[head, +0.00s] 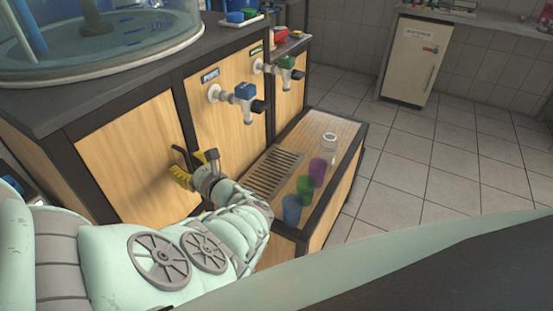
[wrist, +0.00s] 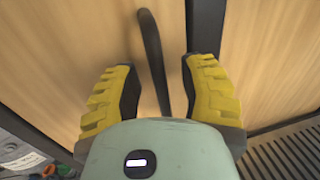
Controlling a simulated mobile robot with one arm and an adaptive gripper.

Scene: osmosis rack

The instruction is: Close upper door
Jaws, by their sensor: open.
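A light wooden door panel (head: 125,150) in a dark frame stands at the left of the cabinet; its wood also fills the left of the wrist view (wrist: 60,60). A dark curved handle (wrist: 151,50) is near its right edge. My gripper (head: 181,172) is at this handle, close to the panel. In the wrist view, the yellow fingers of my gripper (wrist: 161,80) are apart, one on each side of the handle. I cannot tell whether either finger touches it. The gripper partly hides the handle in the head view, and whether the door is ajar is unclear.
Below is a ledge with a drain grate (head: 272,174) and several cups, including a blue one (head: 291,210). A water tank (head: 100,40) stands on top. The tiled floor at right is clear.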

